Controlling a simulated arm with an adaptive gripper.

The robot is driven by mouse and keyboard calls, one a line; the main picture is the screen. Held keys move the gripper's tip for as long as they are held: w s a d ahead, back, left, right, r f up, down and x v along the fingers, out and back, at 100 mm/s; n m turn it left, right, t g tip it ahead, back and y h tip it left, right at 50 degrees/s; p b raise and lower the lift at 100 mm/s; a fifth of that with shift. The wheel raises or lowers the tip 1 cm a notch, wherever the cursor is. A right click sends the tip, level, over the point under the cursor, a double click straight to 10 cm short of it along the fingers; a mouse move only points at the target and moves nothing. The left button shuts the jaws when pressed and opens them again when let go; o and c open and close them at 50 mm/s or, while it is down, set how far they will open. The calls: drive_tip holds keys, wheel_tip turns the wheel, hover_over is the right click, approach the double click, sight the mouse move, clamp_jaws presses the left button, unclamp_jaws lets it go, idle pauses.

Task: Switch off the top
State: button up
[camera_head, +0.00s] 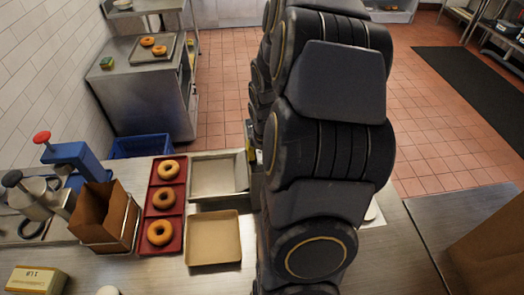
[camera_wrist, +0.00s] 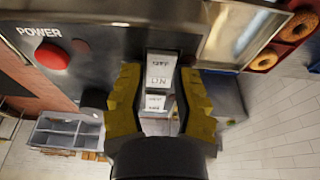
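In the wrist view a dark metal panel (camera_wrist: 110,50) carries a white rocker switch (camera_wrist: 160,66) with blurred lettering that looks like OFF and ON. A second, smaller white switch or label (camera_wrist: 155,103) sits just below it. Which way the rocker is tipped I cannot tell. My gripper (camera_wrist: 160,72) is open, with one yellow finger on each side of the switch and nothing held. Whether the fingertips touch the panel is unclear. In the head view my arm hides the gripper and the panel.
A red POWER button (camera_wrist: 48,53) and a dark knob (camera_wrist: 94,99) are left of the switches. In the head view, a red tray (camera_head: 151,216) of bagels, a metal pan (camera_head: 219,193), a tan tray (camera_head: 211,255) and a brown box (camera_head: 103,212) crowd the counter left of my arm.

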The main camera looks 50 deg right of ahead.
drive_tip(key=shift+o, duration=1.4)
drive_tip(key=v, duration=1.2)
drive_tip(key=shift+w, duration=0.1)
